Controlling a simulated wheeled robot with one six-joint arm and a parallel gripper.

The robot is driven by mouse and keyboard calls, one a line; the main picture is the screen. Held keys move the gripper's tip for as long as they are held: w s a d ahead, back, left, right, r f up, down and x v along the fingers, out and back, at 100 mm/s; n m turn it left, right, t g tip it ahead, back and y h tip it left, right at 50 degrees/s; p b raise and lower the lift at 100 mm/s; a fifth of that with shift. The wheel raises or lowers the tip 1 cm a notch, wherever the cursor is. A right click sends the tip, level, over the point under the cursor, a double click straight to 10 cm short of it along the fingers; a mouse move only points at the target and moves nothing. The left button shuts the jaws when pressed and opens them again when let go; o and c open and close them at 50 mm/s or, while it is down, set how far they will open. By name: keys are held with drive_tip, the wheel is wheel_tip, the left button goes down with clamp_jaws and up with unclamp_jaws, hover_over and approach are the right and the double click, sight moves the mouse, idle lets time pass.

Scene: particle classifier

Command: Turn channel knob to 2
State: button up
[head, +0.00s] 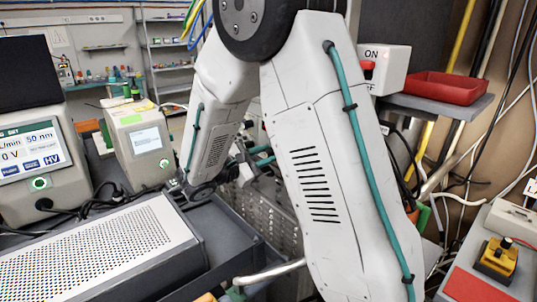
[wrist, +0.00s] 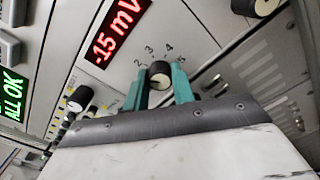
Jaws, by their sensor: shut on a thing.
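The channel knob (wrist: 160,72) is black with a pale face and sits on a grey panel in the wrist view. The numbers 2, 3, 4 and 5 are printed in an arc around its far side. My gripper (wrist: 161,84) has two teal fingers, one on each side of the knob, and it is shut on it. The knob's pointer is too small to read for certain. In the head view my arm hides the gripper and the knob.
A red display (wrist: 117,32) reads -15 mV beside the knob. Another black knob (wrist: 80,97) is at the left, and one (wrist: 255,6) at the top right. A green ALL OK display (wrist: 14,93) is at the left edge. A perforated box (head: 100,250) stands at the head view's front left.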

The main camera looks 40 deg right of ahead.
drive_tip(key=shift+m, duration=0.6)
drive_tip(key=o, duration=1)
drive_tip(key=shift+w+a, duration=0.1)
drive_tip(key=shift+a, duration=0.05)
drive_tip(key=a, duration=0.7)
drive_tip(key=shift+a, duration=0.3)
